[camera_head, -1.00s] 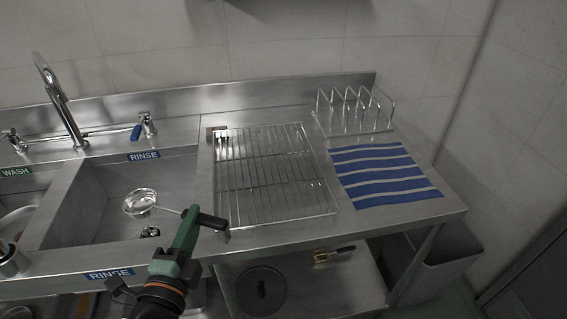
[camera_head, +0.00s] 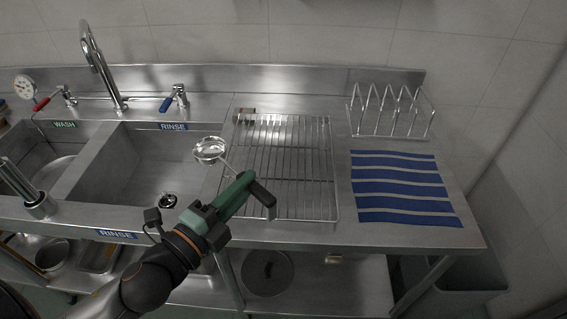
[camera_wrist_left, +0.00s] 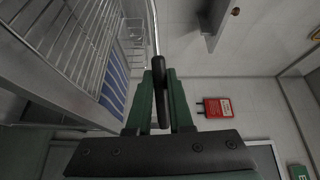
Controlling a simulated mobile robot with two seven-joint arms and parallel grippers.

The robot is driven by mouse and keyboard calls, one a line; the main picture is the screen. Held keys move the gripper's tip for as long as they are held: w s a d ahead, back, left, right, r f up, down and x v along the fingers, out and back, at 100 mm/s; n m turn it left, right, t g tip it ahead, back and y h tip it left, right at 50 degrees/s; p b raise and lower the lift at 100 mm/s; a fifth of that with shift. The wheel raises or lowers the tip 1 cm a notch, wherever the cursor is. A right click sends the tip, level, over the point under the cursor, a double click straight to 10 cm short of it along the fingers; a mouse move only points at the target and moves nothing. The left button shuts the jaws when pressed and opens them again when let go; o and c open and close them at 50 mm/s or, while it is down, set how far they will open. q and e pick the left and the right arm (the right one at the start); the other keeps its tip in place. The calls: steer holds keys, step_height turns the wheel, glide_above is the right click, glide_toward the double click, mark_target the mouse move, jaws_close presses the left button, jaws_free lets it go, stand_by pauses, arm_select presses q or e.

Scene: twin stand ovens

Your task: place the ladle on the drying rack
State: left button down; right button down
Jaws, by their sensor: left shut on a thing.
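The ladle has a round steel bowl (camera_head: 209,149), a thin steel rod and a black handle (camera_head: 262,194). My left gripper (camera_head: 247,181), with green fingers, is shut on the black handle. In the left wrist view the handle (camera_wrist_left: 159,75) sits between the fingers (camera_wrist_left: 159,95), its rod pointing up. The flat wire drying rack (camera_head: 300,180) lies on the counter right of the rinse basin. The bowl appears over the strip between basin and rack, and the gripper overlaps the rack's front left; height above it is hard to tell. My right gripper is not in view.
The rinse basin (camera_head: 140,170) and its tap (camera_head: 100,60) are at left. An upright wire rack (camera_head: 390,112) stands behind a blue striped mat (camera_head: 403,188) at right. A round lid (camera_head: 267,272) lies on the lower shelf. A grey bin (camera_head: 460,285) stands at right.

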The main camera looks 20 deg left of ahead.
arm_select(q)
steer(key=w+d+f+b, duration=0.1)
steer(key=w+f, duration=0.2)
steer(key=w, duration=0.1)
steer(key=w+d+f+b, duration=0.1)
steer(key=w+f+b, duration=0.1)
steer(key=w+f, duration=0.1)
steer(key=w+d+f+b, duration=0.1)
steer(key=w+f, duration=0.2)
steer(key=w, duration=0.2)
steer(key=shift+w+d, duration=0.1)
steer(key=shift+w, duration=0.15)
steer(key=shift+w+d+f, duration=0.1)
steer(key=shift+w+f, duration=0.15)
steer(key=shift+f, duration=0.1)
step_height(320, 180, down, 3)
steer(key=shift+w+f+b, duration=0.15)
steer(key=shift+b, duration=0.6)
steer(key=shift+f, duration=0.1)
